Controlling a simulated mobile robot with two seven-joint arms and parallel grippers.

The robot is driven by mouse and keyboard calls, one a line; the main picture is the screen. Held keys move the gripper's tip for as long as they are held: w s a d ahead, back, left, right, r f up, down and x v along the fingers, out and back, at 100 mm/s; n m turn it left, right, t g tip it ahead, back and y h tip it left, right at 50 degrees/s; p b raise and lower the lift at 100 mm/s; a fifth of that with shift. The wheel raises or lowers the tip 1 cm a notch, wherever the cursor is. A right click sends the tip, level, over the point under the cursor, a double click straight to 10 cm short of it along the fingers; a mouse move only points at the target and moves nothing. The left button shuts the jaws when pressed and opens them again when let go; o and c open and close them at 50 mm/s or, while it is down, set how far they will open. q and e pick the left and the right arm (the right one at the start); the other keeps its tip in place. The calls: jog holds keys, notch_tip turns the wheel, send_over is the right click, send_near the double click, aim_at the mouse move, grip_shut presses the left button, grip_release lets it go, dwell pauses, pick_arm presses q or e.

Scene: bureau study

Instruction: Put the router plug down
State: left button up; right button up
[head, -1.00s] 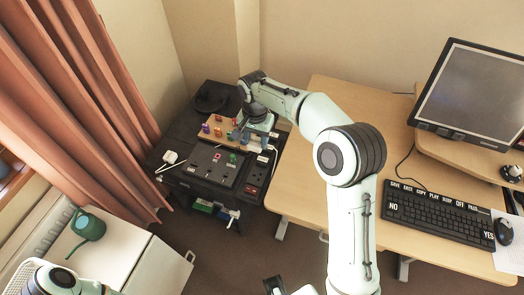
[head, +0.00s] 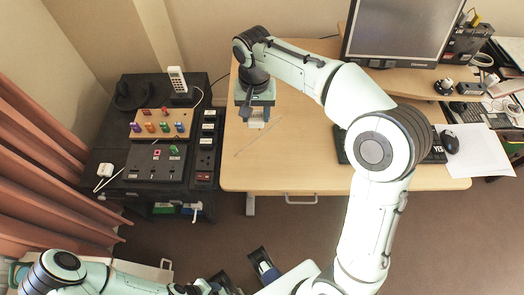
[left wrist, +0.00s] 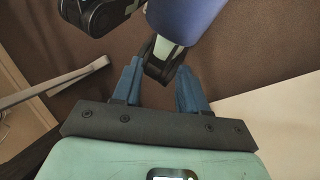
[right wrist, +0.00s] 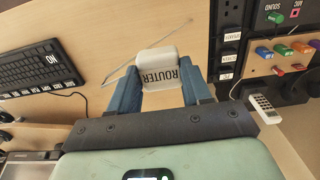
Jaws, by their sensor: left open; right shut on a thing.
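The router plug (right wrist: 158,70) is a white block lettered ROUTER, held between the blue fingers of my right gripper (right wrist: 160,92). It also shows in the head view (head: 257,123), low over the left part of the wooden desk (head: 277,172). I cannot tell whether it touches the desk top. A thin grey cord (head: 262,138) runs across the desk by the plug. My left gripper (left wrist: 158,88) is open, low over the brown floor, with parts of my own body showing beyond its fingers.
Left of the desk stands a black unit with a socket panel (head: 155,163), a wooden board of coloured pegs (head: 160,124), a white phone (head: 178,80) and a white adapter (head: 104,170). A keyboard (right wrist: 40,65) and monitor (head: 395,30) are to the right. The desk's front left is clear.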

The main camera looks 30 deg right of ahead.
notch_tip(320, 180, down, 18)
jog(key=b, duration=0.2)
jog(key=shift+r+b, duration=0.1)
jog(key=shift+b, duration=0.25)
jog(key=o, duration=1)
notch_tip(320, 180, up, 12)
jog(key=p, duration=0.2)
